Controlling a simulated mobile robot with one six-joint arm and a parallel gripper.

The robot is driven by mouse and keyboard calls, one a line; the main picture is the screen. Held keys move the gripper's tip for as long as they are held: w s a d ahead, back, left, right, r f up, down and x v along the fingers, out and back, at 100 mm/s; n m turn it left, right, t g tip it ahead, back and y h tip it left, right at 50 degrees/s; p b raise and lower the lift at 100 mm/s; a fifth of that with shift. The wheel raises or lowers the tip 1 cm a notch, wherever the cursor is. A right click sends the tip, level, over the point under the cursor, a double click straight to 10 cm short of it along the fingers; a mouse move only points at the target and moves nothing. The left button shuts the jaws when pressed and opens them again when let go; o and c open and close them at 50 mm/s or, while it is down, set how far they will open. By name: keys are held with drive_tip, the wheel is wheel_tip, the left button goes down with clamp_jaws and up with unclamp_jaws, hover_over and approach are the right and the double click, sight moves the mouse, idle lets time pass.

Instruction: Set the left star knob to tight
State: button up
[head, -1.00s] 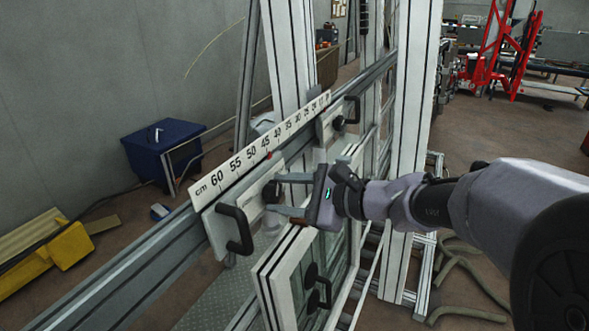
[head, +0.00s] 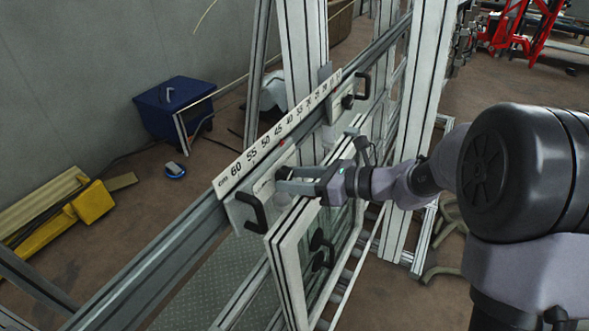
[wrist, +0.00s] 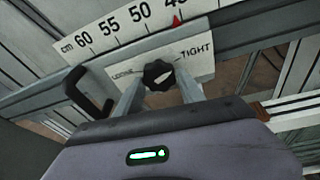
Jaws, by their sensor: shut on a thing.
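The left star knob (wrist: 158,75) is black with a white pointer mark. It sits on a white plate (wrist: 205,63) marked LOOSE at left and TIGHT at right. The pointer's white wedge slants up to the right, toward the TIGHT side. My gripper (wrist: 158,80) has one finger on each side of the knob and is shut on it.
A black handle (wrist: 84,90) stands left of the knob, close to my left finger. A centimetre scale (head: 276,138) runs along the rail above. A second plate (head: 340,104) with a knob and handle sits farther right. A white window frame (head: 290,262) stands just below my gripper.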

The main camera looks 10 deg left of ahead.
drive_tip(key=shift+m+p, duration=0.45)
drive_tip(key=shift+m, duration=0.05)
drive_tip(key=o, duration=1.4)
drive_tip(key=v, duration=1.7)
drive_tip(key=shift+d+p, duration=0.25)
drive_tip(key=shift+p, duration=0.1)
